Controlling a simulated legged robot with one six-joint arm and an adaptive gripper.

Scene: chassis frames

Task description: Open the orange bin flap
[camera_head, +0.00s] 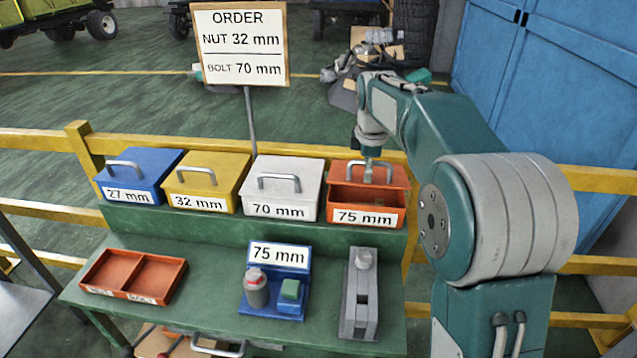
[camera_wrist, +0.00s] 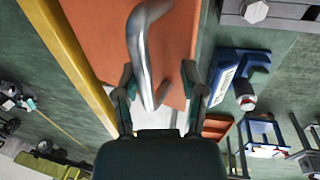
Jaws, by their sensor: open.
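The orange bin (camera_head: 366,216), labelled 75 mm, stands at the right end of the raised shelf. Its orange flap (camera_head: 345,173) looks partly raised, with a dark gap showing above the label. The flap fills much of the wrist view (camera_wrist: 88,25). My gripper (camera_head: 369,172) is at the flap, by its metal handle (camera_head: 388,172). In the wrist view, my gripper (camera_wrist: 158,78) is open, with the curved handle (camera_wrist: 140,50) between its two fingers. I cannot tell whether the fingers touch the handle.
White (camera_head: 283,185), yellow (camera_head: 205,180) and blue (camera_head: 142,175) bins stand left with lids down. Below are an orange two-part tray (camera_head: 133,273), a blue 75 mm holder (camera_head: 277,268) and a grey fixture (camera_head: 360,300). An order sign (camera_head: 240,45) and yellow rail (camera_head: 590,180) are behind.

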